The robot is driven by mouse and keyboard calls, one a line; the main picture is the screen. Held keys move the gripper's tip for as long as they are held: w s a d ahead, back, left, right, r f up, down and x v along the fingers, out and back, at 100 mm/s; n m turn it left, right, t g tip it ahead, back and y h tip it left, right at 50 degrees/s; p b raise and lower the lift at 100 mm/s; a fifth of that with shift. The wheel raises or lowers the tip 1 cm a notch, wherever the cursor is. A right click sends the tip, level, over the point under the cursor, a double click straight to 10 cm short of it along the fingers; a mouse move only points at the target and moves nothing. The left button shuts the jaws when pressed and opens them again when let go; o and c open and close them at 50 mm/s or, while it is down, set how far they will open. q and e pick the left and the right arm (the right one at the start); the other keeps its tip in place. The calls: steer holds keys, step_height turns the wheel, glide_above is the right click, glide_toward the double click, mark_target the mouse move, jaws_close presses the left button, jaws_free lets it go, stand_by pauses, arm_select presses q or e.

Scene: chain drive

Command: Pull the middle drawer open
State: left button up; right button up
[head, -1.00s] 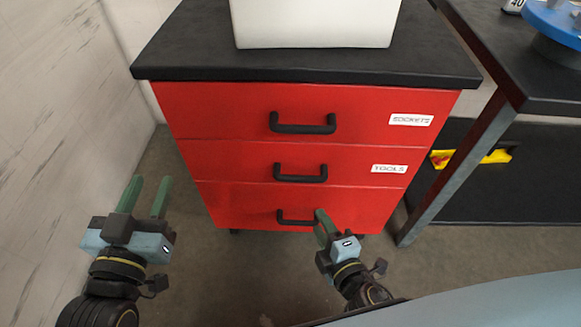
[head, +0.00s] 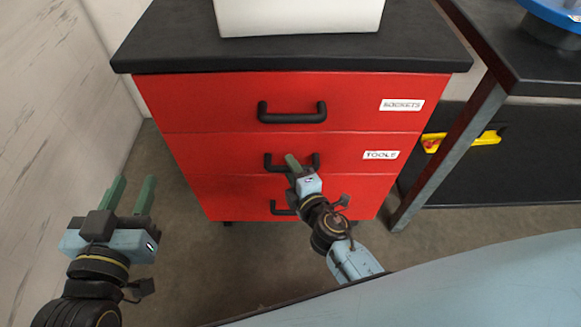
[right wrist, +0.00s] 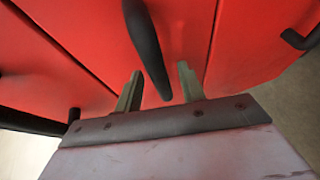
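The middle drawer (head: 220,155) of the red cabinet carries a "TOOLS" label (head: 381,155) and appears closed. Its black bar handle (head: 273,161) is partly hidden behind my right gripper (head: 293,164) in the head view. In the right wrist view, the two fingers of the right gripper (right wrist: 160,86) are apart, with the handle (right wrist: 146,45) running between them. Contact with the handle cannot be told. My left gripper (head: 133,184) is open and empty, left of the cabinet and away from it.
The top drawer (head: 210,100), labelled "SOCKETS", and the bottom drawer (head: 230,195) appear closed. A white box (head: 298,15) stands on the black cabinet top (head: 175,45). A wall is at left; a table leg (head: 445,155) stands at right. Floor in front is partly clear.

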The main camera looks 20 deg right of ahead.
steer(key=shift+w+a+f, duration=0.1)
steer(key=shift+w, duration=0.45)
jaws_close()
